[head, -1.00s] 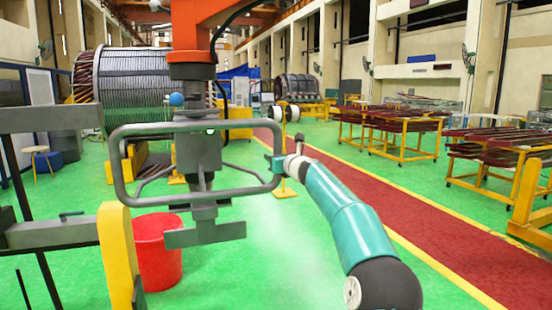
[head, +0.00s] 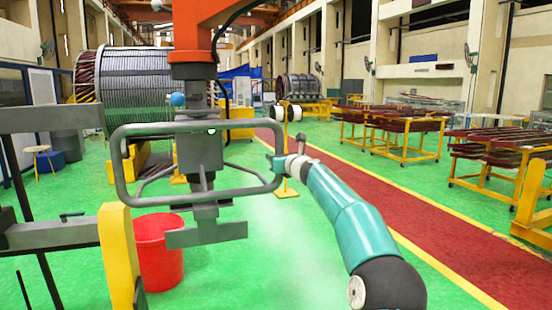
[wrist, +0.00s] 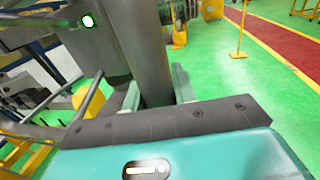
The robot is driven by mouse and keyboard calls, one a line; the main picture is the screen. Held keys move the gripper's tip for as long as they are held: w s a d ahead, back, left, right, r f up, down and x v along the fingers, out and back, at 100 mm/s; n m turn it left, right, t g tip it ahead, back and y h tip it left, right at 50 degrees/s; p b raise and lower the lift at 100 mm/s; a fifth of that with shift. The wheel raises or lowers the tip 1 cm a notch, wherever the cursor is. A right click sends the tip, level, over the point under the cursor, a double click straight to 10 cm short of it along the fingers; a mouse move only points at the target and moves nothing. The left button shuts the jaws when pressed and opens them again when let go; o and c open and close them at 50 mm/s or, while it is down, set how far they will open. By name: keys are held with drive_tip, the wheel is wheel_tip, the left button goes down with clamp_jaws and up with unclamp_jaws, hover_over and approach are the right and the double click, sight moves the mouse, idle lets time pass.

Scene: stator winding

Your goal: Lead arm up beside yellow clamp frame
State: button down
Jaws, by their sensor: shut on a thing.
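My gripper (head: 278,164) is at the end of my teal arm, near the middle of the head view. It is shut on the right side of the grey tubular handle (head: 231,126), which surrounds a grey hanging tool (head: 200,155). In the wrist view, my teal fingers (wrist: 157,88) stand either side of a thick grey bar (wrist: 144,45).
A red bucket (head: 158,250) stands on the green floor behind the yellow upright. An orange column (head: 193,28) carries the hanging tool. A large stator (head: 135,80) is at the back left. Yellow racks (head: 400,135) stand right of the red walkway (head: 400,215).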

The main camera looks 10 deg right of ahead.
drive_tip(key=shift+w+d, duration=0.15)
drive_tip(key=shift+d, duration=0.05)
drive_tip(key=c, duration=1)
unclamp_jaws()
drive_tip(key=shift+c, duration=0.2)
